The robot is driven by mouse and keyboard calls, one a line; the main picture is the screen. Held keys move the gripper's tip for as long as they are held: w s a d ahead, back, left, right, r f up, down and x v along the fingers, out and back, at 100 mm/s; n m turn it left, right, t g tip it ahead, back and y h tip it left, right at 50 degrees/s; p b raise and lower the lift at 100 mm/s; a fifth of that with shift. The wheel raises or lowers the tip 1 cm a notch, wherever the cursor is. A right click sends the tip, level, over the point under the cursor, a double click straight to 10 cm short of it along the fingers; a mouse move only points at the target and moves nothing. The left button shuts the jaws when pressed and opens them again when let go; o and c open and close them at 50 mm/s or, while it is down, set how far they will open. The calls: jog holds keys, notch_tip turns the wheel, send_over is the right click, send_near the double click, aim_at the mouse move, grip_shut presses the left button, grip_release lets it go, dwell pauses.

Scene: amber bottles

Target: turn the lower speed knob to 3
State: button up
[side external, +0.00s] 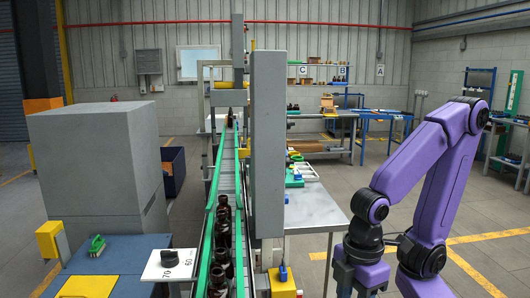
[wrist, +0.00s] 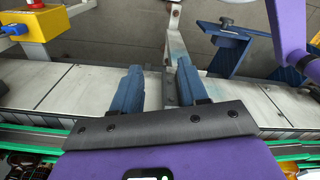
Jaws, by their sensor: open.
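My gripper (wrist: 157,70) shows in the wrist view with its two blue fingers apart and nothing between them. The fingers are over a pale metal strip beside the conveyor. In the side view its dark wrist end is at the bottom edge and its fingertips are out of frame. A black knob (side external: 168,256) sits on a white plate (side external: 172,267) marked 70 and 60, at the lower left of the side view, far from my gripper. I cannot tell whether this is the lower speed knob. No knob marked 3 can be made out.
The green-railed conveyor (side external: 240,208) carries several amber bottles (side external: 222,242). A tall grey post (side external: 267,140) stands beside it. A yellow box (wrist: 45,22) with a red button is at the upper left of the wrist view. A metal table (side external: 315,207) stands right of the conveyor.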

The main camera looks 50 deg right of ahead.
jog(key=shift+o, duration=0.6)
jog(key=m+t+y, duration=1.2)
jog(key=m+t, duration=0.1)
jog(key=m, duration=1.2)
send_near(289, 162)
jog(key=x, duration=0.7)
jog(key=shift+w+d+f, duration=0.2)
jog(key=shift+w+f, duration=0.05)
jog(key=shift+w, duration=0.2)
jog(key=c, duration=1)
